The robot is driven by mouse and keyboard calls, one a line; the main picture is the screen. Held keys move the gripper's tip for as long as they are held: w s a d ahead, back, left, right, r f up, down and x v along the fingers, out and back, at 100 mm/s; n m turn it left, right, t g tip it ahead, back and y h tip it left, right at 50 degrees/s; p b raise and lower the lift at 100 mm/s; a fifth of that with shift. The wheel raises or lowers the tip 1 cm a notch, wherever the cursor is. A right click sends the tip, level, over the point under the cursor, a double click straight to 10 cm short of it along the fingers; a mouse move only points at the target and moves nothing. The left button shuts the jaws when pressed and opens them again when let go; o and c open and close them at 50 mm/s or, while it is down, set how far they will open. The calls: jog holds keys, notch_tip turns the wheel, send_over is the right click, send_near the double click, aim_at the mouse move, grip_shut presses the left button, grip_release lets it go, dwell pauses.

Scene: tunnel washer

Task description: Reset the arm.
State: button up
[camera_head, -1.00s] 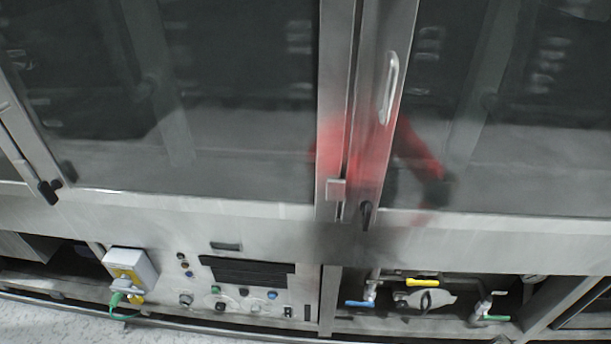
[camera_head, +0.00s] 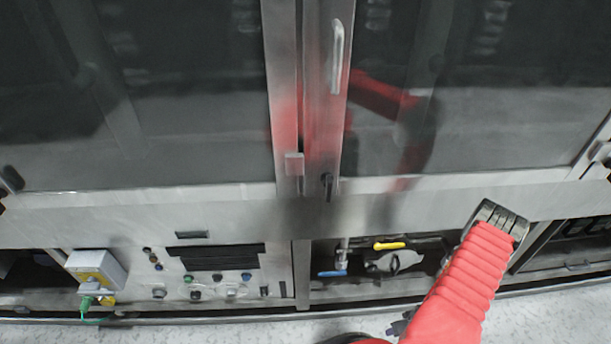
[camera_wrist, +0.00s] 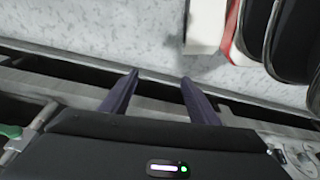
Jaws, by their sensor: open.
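My red arm (camera_head: 465,285) shows at the lower right of the head view, ending at the top in a dark joint in front of the washer's lower part. My gripper is not clearly seen there. In the wrist view my gripper (camera_wrist: 159,74) has its two dark fingers apart, with nothing between them. Behind the fingers are a dark gap, a metal edge and the pale speckled floor.
The washer's glass doors with a long handle (camera_head: 338,55) fill the head view. Below are a control panel (camera_head: 215,275), a white and yellow switch box (camera_head: 95,270) and a yellow valve handle (camera_head: 389,245). Speckled floor (camera_head: 240,330) lies in front.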

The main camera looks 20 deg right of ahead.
jog(key=w+a+r+m+g, duration=0.1)
jog(key=w+r, duration=0.1)
jog(key=r, duration=1)
jog(key=w+a+r+m+g, duration=0.1)
jog(key=w+r+g, duration=0.15)
jog(key=r, duration=0.95)
jog(key=w+a+r+m+g, duration=0.1)
jog(key=w+a+r, duration=0.15)
jog(key=r, duration=0.95)
jog(key=a+r+n+t, duration=0.2)
jog(key=a+r+t, duration=0.2)
jog(key=a+r, duration=1)
jog(key=s+a+r+n+t, duration=0.1)
jog(key=a+r+n+t, duration=0.1)
jog(key=a+r, duration=1.1)
notch_tip(320, 180, up, 8)
jog(key=shift+s+a+r+n+t, duration=0.25)
jog(key=shift+a+n+t, duration=0.15)
jog(key=shift+t, duration=0.45)
jog(key=shift+c, duration=0.2)
